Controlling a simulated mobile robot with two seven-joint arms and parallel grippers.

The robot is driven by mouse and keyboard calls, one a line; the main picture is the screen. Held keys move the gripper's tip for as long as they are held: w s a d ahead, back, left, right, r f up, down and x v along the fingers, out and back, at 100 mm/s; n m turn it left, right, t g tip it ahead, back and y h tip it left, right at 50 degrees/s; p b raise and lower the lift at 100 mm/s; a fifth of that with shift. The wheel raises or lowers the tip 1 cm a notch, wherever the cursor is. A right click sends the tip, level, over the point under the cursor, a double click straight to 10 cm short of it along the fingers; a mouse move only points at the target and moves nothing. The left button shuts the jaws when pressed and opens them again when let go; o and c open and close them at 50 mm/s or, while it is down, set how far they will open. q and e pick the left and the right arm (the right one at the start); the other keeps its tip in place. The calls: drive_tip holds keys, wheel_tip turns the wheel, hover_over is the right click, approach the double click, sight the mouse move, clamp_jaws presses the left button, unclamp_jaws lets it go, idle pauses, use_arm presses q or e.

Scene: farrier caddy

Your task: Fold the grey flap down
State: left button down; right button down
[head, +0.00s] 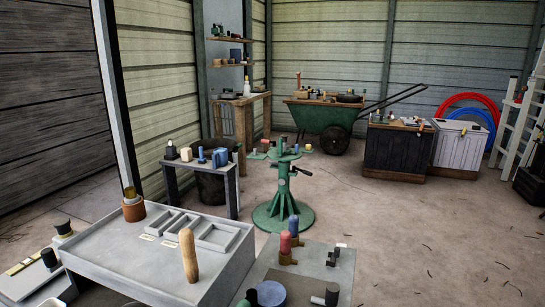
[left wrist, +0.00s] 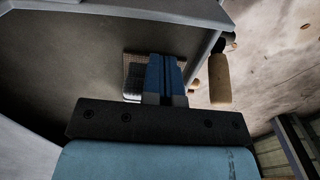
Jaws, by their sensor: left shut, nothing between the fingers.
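A grey box-like stand (head: 130,250) with a sloping top and a shallow divided tray (head: 190,232) fills the lower left of the head view. A wooden handle (head: 188,257) stands upright at its front right; a wooden handle (left wrist: 219,80) also hangs at the right in the left wrist view. A broad dark grey panel (left wrist: 80,50) fills the upper left there; I cannot tell whether it is the flap. My left gripper (left wrist: 164,62) has its blue fingers together, empty, in front of this panel; contact is unclear. My right gripper is not in view.
An orange-brown pot (head: 133,209) stands at the stand's back left corner. A low grey table (head: 320,262) with red and blue bottles is to its right. A green pedestal stand (head: 283,205) is behind. The floor at right is mostly clear.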

use_arm(q)
drive_tip(key=shift+r, duration=0.1)
idle(0.6)
drive_tip(key=shift+w+a+r, duration=0.15)
drive_tip(key=shift+a+r, duration=0.3)
drive_tip(key=shift+a, duration=0.1)
drive_tip(key=shift+w+a+r, duration=0.25)
drive_tip(key=shift+a, duration=0.25)
idle(0.3)
drive_tip(key=shift+w+a+r, duration=0.1)
drive_tip(key=shift+w+a, duration=0.1)
drive_tip(key=shift+a, duration=0.45)
drive_tip(key=shift+a, duration=0.15)
